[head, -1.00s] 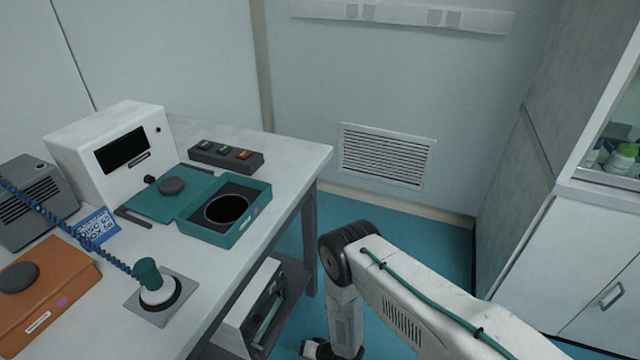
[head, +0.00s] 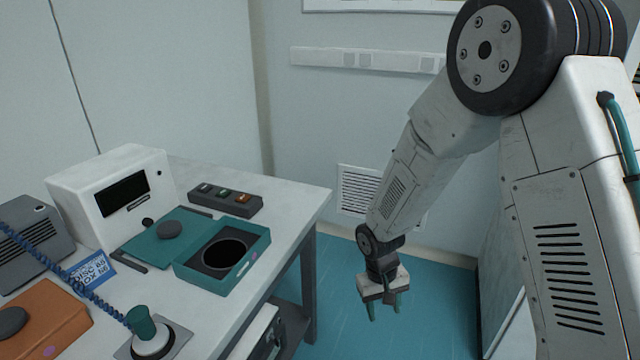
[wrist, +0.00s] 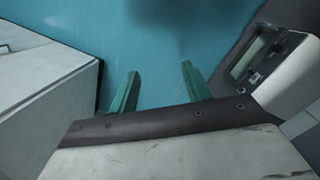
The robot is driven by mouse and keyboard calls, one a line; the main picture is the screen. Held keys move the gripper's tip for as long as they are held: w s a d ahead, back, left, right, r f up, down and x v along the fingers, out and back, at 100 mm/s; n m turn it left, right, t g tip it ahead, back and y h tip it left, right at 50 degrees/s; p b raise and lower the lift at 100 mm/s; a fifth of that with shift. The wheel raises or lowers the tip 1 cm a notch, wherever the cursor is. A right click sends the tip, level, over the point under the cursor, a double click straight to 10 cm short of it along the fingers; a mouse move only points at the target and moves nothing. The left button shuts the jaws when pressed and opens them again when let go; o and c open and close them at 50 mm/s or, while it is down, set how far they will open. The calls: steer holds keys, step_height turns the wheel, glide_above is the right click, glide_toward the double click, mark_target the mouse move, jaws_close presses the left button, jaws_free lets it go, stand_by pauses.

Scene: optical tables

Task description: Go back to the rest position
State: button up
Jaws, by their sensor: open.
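My gripper (head: 385,309) hangs at the end of my arm, pointing down over the blue floor to the right of the table. It is open, with its two green fingers apart. In the wrist view the open fingers (wrist: 158,88) have only blue floor between them, so it is empty. My arm is raised and bent, with its large dark joint at the upper right of the head view.
A white device (wrist: 285,85) shows below. A wall vent (head: 357,190) lies behind.

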steer(key=s+d+r+t, duration=0.1)
steer(key=s+d+r, duration=0.2)
steer(key=s+r, duration=0.5)
steer(key=s+d+r+m+y, duration=0.1)
steer(key=s+d+r, duration=0.3)
steer(key=s+r, duration=0.4)
steer(key=s+d+r+m+t, duration=0.1)
steer(key=s+d+r, duration=0.3)
steer(key=s+r, duration=0.5)
step_height(320, 180, up, 7)
steer(key=shift+d+f+t+y, duration=0.15)
steer(key=shift+d+t+y, duration=0.05)
steer(key=shift+t+y, duration=0.1)
